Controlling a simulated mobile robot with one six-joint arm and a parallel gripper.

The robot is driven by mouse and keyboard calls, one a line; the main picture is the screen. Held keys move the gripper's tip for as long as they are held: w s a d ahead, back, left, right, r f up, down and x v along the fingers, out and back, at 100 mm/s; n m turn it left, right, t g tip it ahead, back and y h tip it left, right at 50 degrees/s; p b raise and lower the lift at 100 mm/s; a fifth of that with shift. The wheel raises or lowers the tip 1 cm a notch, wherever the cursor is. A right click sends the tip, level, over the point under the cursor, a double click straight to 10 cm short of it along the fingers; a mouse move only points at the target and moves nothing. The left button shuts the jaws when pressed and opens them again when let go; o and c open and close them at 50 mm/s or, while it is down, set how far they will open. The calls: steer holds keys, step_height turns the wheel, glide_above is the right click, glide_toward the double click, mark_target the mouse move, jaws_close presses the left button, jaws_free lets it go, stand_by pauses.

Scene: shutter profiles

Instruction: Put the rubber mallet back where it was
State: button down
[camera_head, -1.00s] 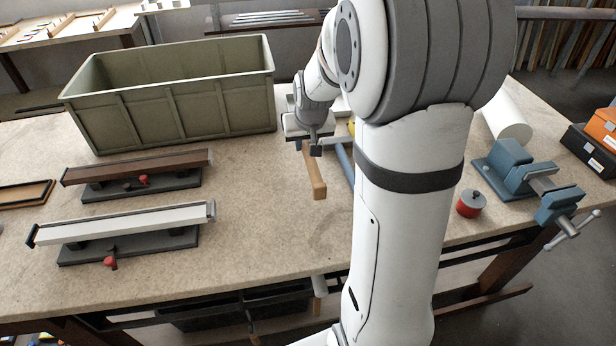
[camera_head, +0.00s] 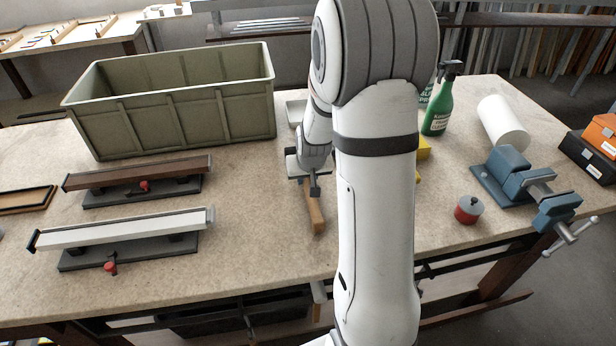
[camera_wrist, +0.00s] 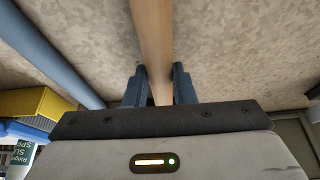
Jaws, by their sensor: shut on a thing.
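The rubber mallet shows as its pale wooden handle (camera_head: 316,214), pointing toward the front of the bench in the head view. My gripper (camera_head: 314,188) is shut on this handle, near the middle of the bench. In the wrist view the handle (camera_wrist: 152,35) runs from the top edge down between the two blue fingertips of my gripper (camera_wrist: 159,84). The mallet's head is hidden in both views. I cannot tell how high the handle is above the bench.
A green crate (camera_head: 190,113) stands behind to the left, with two shutter profiles (camera_head: 140,172) (camera_head: 125,230) in front of it. A green spray bottle (camera_head: 439,105), a blue vise (camera_head: 510,170) and a red tin (camera_head: 469,210) stand right. A blue bar (camera_wrist: 50,50) lies beside the handle.

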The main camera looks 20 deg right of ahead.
steer(key=shift+f, duration=0.1)
steer(key=c, duration=1.2)
jaws_free()
steer(key=v, duration=1.2)
steer(key=s+a+r, duration=0.1)
steer(key=s+a, duration=0.2)
steer(key=s, duration=0.3)
steer(key=s+a+r+n+g, duration=0.1)
steer(key=s+a+r, duration=0.1)
steer(key=s, duration=0.4)
steer(key=s+a+r+n+y, duration=0.1)
steer(key=s+a, duration=0.3)
steer(key=s, duration=0.3)
steer(key=shift+a+r+g, duration=0.25)
steer(key=shift+a+g, duration=0.05)
steer(key=shift+s, duration=0.1)
